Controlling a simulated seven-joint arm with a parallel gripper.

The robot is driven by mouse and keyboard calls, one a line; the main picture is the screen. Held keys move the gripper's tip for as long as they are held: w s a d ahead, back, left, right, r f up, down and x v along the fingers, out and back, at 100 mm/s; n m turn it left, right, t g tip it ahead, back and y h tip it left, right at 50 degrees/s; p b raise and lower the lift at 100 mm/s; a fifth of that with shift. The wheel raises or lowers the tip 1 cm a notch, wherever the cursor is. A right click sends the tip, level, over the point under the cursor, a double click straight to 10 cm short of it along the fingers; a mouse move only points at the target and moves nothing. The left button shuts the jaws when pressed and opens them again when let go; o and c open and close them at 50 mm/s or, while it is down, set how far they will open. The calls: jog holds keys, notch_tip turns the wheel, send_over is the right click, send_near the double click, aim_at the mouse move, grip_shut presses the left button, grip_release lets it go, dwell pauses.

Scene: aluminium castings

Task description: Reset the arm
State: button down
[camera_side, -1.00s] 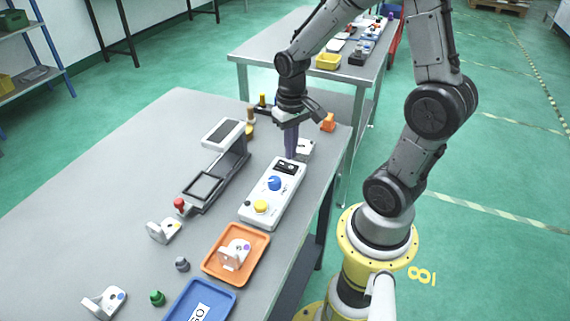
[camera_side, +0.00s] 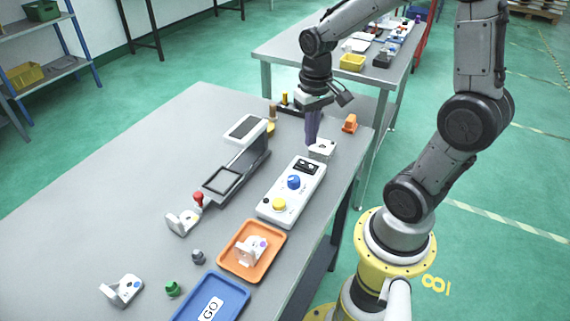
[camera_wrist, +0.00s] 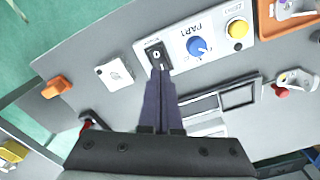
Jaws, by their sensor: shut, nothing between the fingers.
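My gripper (camera_side: 311,141) has its purple fingers together with nothing between them, pointing down near the far end of the white control box (camera_side: 291,193). In the wrist view its fingertips (camera_wrist: 160,72) appear just in front of the box's black switch panel (camera_wrist: 156,55). The box also has a blue knob (camera_side: 294,182) and a yellow button (camera_side: 279,204). I see no contact with the box. A white block (camera_side: 322,149) with a dark mark sits beyond the box, close to the fingers in the side view.
A grey-and-white device (camera_side: 240,165) with a red knob stands left of the box. An orange tray (camera_side: 224,262) holds a white bracket. A blue tray (camera_side: 236,293), loose brackets (camera_side: 122,290) and small pegs lie nearby. An orange object (camera_side: 349,124) is near the right edge.

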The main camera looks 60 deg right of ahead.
jog(key=s+a+r+n+t, duration=0.1)
jog(key=a+r+n+t, duration=0.2)
jog(key=a+r, duration=0.4)
jog(key=s+a+r+n+t, duration=0.2)
jog(key=s+a, duration=0.1)
jog(key=s, duration=0.4)
jog(key=shift+s+r+n, duration=0.35)
jog(key=shift+r+n, duration=0.05)
